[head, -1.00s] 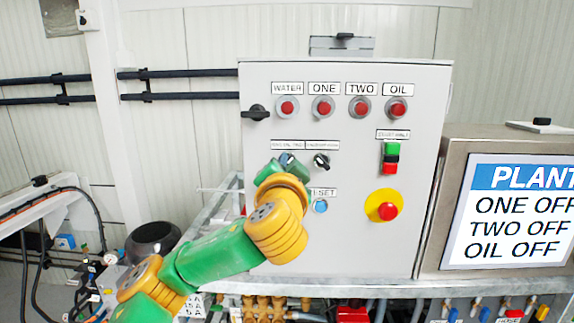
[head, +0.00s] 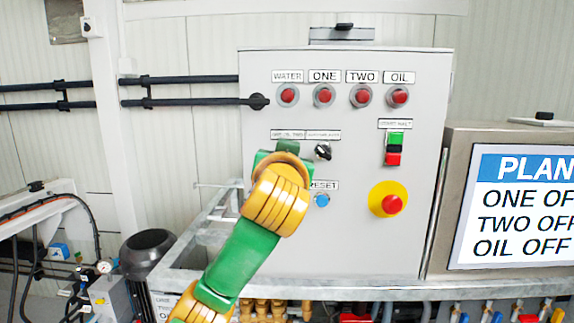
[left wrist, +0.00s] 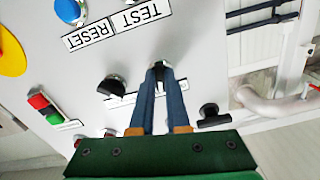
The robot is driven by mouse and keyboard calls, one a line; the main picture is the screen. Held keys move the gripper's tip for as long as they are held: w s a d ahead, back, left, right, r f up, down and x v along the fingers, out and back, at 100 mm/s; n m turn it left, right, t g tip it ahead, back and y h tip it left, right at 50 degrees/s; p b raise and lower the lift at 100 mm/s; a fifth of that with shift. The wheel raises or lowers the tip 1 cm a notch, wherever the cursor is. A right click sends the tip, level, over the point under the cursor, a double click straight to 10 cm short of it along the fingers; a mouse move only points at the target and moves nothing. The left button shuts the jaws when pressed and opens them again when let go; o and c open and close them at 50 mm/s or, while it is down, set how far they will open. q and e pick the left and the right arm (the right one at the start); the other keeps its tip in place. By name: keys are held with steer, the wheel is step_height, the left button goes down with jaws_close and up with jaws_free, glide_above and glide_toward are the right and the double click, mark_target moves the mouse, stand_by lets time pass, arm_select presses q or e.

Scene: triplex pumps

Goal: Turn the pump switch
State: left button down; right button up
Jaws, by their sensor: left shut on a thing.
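The grey control panel (head: 360,245) stands ahead, with two labelled rotary switches in its middle row. In the left wrist view my left gripper (left wrist: 160,72) points at the panel, its two long fingers shut on the left switch's dark knob (left wrist: 159,66). In the head view my left gripper (head: 286,150) covers that switch, and the knob is hidden. The right switch (head: 323,151), a black knob, is free beside it; it also shows in the left wrist view (left wrist: 112,85). My right gripper is in neither view.
Red lamps (head: 324,95) line the panel's top. A blue reset button (head: 322,200), a green-and-red start/halt switch (head: 395,149) and a red emergency button (head: 391,203) are nearby. A screen (head: 525,210) at right shows ONE, TWO and OIL OFF.

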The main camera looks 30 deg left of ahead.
arm_select(q)
steer(key=shift+f+n+b, duration=0.2)
steer(key=shift+n+b, duration=0.3)
steer(key=shift+n, duration=0.6)
steer(key=c, duration=0.9)
jaws_free()
steer(key=shift+r, duration=0.1)
steer(key=b+v, duration=0.5)
steer(key=v, duration=0.2)
